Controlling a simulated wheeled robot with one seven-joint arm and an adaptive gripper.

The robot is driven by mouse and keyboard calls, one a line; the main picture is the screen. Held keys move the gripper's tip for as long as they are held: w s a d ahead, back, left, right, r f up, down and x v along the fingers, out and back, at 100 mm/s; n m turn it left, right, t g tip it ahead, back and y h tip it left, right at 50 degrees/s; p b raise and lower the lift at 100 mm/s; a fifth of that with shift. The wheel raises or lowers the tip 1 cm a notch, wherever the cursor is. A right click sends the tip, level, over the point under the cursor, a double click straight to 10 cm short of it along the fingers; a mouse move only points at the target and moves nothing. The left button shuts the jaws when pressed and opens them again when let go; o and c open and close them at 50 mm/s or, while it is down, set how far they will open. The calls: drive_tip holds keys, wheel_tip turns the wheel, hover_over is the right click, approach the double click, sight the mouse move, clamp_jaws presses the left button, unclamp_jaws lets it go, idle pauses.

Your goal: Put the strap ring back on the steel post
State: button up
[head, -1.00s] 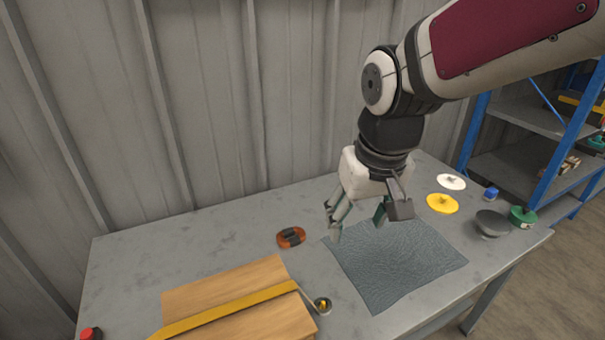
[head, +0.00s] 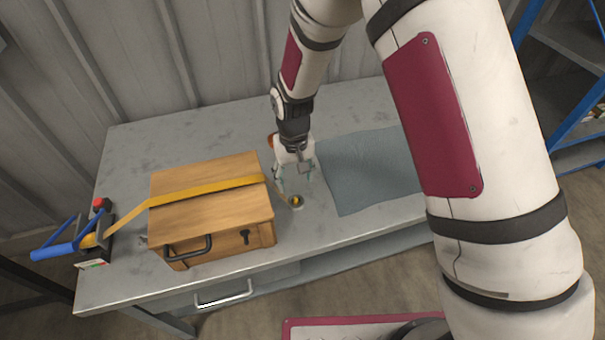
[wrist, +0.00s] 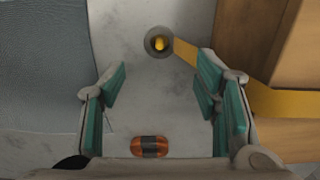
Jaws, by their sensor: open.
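A yellow strap (head: 205,190) runs from a blue-handled ratchet at the left over a wooden box. Its right end comes down to a small round grey fitting with a yellow centre (head: 297,201), also in the wrist view (wrist: 159,42). I take this to be the post; the strap ring cannot be told apart from it, nor whether it is around it. My gripper (head: 296,183) is open and empty, just behind and above the fitting. In the wrist view the fitting lies beyond the gap between my fingers (wrist: 160,82).
The wooden box (head: 215,215) stands close left of my gripper. An orange-and-black object (wrist: 149,147) lies on the bench behind the gripper. A grey-blue mat (head: 365,165) lies flat to the right. The ratchet (head: 85,240) sits at the bench's left end.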

sight(296, 199)
drive_tip(key=shift+f+b, duration=2.15)
drive_tip(key=shift+f, duration=2.8)
drive_tip(key=c, duration=1)
drive_tip(key=shift+r+p, duration=1.45)
drive_tip(key=shift+r, duration=1.55)
drive_tip(key=shift+d, duration=0.1)
